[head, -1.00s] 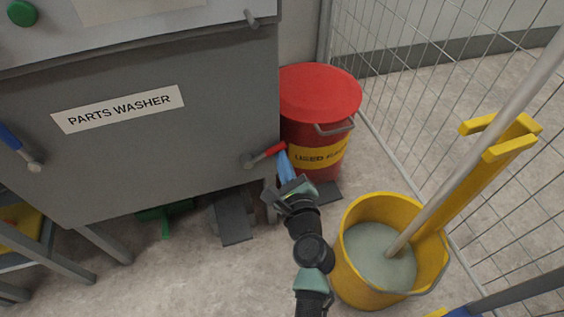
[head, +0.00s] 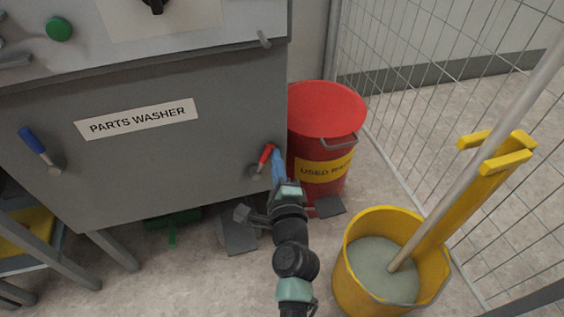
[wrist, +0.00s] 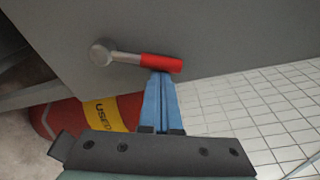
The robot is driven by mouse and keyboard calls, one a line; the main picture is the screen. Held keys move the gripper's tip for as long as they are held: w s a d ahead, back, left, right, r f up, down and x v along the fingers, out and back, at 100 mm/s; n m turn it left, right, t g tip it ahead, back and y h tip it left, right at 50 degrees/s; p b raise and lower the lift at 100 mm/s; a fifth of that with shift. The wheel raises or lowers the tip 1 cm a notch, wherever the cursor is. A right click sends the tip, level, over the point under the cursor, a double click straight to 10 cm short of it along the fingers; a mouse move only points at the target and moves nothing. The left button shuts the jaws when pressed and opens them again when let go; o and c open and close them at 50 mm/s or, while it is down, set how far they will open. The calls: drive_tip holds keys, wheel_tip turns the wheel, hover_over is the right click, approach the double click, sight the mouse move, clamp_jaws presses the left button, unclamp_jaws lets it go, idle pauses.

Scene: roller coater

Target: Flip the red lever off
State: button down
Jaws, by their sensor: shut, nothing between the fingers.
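The red lever (head: 265,156) is on the lower right of the grey parts washer's front panel (head: 150,165). Its handle points steeply up and slightly right from its metal pivot. In the wrist view the red handle (wrist: 161,63) extends right from a round metal hub (wrist: 101,52). My gripper (head: 276,152) has its blue fingers shut together and empty. The fingertips are right beside the handle's outer half, on its right in the head view. In the wrist view the tips (wrist: 161,76) meet the handle's lower edge and appear to touch it.
A blue lever (head: 34,142) is on the panel's left. A red used-rags bin (head: 325,110) stands close behind my gripper, right of the washer. A yellow mop bucket (head: 440,265) with a mop stands at the right, before a wire fence (head: 425,80).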

drive_tip(key=shift+s+a+r+n+t+b, duration=0.1)
drive_tip(key=shift+s+a+r+n, duration=0.1)
drive_tip(key=shift+a+n, duration=0.35)
drive_tip(key=shift+s+a+r+n+t+b, duration=0.15)
drive_tip(key=shift+a+n, duration=0.1)
drive_tip(key=shift+n, duration=0.6)
drive_tip(key=shift+s+a+r+n+t+b, duration=0.1)
drive_tip(key=shift+a+r+n, duration=0.1)
drive_tip(key=shift+a+n, duration=0.35)
drive_tip(key=shift+d+n, duration=0.1)
drive_tip(key=shift+n, duration=0.15)
